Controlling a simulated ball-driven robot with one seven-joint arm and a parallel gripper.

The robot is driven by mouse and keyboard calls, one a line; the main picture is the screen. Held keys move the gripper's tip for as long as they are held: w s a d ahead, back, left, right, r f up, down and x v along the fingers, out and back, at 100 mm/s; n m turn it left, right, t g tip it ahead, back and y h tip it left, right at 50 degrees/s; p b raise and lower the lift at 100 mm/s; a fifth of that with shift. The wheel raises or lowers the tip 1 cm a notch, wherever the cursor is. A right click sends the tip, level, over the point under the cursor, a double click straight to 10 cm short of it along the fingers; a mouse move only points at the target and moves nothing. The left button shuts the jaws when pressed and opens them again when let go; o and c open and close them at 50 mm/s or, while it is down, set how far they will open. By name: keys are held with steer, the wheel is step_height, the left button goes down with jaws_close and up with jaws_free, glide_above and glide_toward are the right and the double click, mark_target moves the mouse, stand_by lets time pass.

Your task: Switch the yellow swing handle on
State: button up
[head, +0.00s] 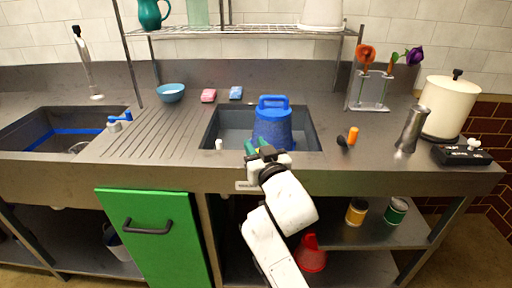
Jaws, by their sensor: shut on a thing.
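My gripper (257,146) is at the front edge of the right sink, just in front of the blue bucket. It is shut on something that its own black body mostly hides. Small green parts show at its tip; I cannot tell if they are fingers or the held thing. I cannot make out a yellow swing handle; it may be behind my gripper. A small white knob (219,144) stands left of my gripper at the sink's front rim.
The blue bucket (272,130) stands in the right sink (232,119). An orange-topped object (352,136) and a metal shaker (411,128) are to the right. A blue tap lever (120,118) is at the left sink. The ribbed drainboard (160,133) is clear.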

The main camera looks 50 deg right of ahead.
steer(key=shift+r+n+p, duration=0.25)
steer(key=shift+n+p, duration=0.05)
steer(key=shift+p, duration=0.55)
jaws_close()
steer(key=shift+s+n+t+y+p, duration=0.15)
steer(key=shift+n+t+y+p, duration=0.25)
steer(key=shift+y+p, duration=0.65)
steer(key=p, duration=0.2)
steer(key=shift+y+p, duration=0.25)
steer(key=shift+p, duration=0.05)
steer(key=shift+s+a+n+t+y+p, duration=0.1)
steer(key=shift+n+t+y+p, duration=0.3)
steer(key=shift+p, duration=0.7)
steer(key=shift+s+n+y+p, duration=0.15)
steer(key=shift+n+y+p, duration=0.15)
steer(key=shift+p, duration=0.75)
steer(key=shift+s+f+p, duration=0.15)
steer(key=shift+f+p, duration=0.1)
steer(key=shift+p, duration=0.35)
steer(key=o, duration=0.8)
jaws_free()
steer(key=shift+s, duration=0.1)
